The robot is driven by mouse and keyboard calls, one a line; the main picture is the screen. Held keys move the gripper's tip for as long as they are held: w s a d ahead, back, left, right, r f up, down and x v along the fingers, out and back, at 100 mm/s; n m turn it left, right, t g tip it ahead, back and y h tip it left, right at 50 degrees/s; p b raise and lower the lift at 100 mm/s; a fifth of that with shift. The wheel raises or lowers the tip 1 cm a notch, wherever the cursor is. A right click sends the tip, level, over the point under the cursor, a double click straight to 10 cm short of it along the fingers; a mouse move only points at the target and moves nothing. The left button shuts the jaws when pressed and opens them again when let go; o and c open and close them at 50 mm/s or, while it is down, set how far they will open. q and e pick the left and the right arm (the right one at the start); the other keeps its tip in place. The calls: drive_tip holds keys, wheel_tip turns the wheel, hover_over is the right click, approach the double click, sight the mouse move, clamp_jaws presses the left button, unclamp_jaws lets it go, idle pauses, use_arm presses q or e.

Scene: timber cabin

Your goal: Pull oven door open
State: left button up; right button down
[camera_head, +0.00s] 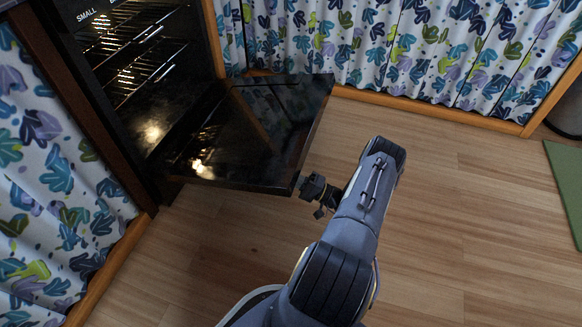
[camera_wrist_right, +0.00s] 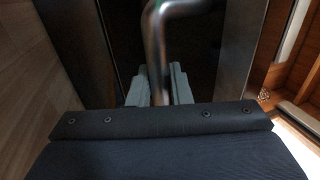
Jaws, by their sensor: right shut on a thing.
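The black oven (camera_head: 150,85) stands at the upper left in the head view, with wire racks showing inside. Its glossy door (camera_head: 262,125) is swung down and lies nearly flat, well open. My right gripper (camera_head: 318,192) is at the door's outer edge in the head view. In the right wrist view, the fingers of my right gripper (camera_wrist_right: 158,85) are shut on a curved metal handle (camera_wrist_right: 155,38) in front of the dark door. The handle is hidden in the head view. My left gripper is not in view.
Patterned curtains (camera_head: 400,45) hang along the cabinets at the back, and another (camera_head: 50,180) hangs left of the oven. The wooden floor (camera_head: 460,210) is clear to the right of the door. A green mat (camera_head: 566,185) lies at the right edge.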

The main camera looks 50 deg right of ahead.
drive_tip(key=shift+d+f, duration=0.1)
drive_tip(key=shift+f, duration=0.8)
drive_tip(key=c, duration=1.4)
unclamp_jaws()
drive_tip(key=shift+w, duration=0.1)
drive_tip(key=shift+o, duration=0.2)
drive_tip(key=p+v, duration=0.1)
drive_tip(key=v, duration=0.7)
drive_tip(key=shift+w+f, duration=0.1)
drive_tip(key=shift+f, duration=0.05)
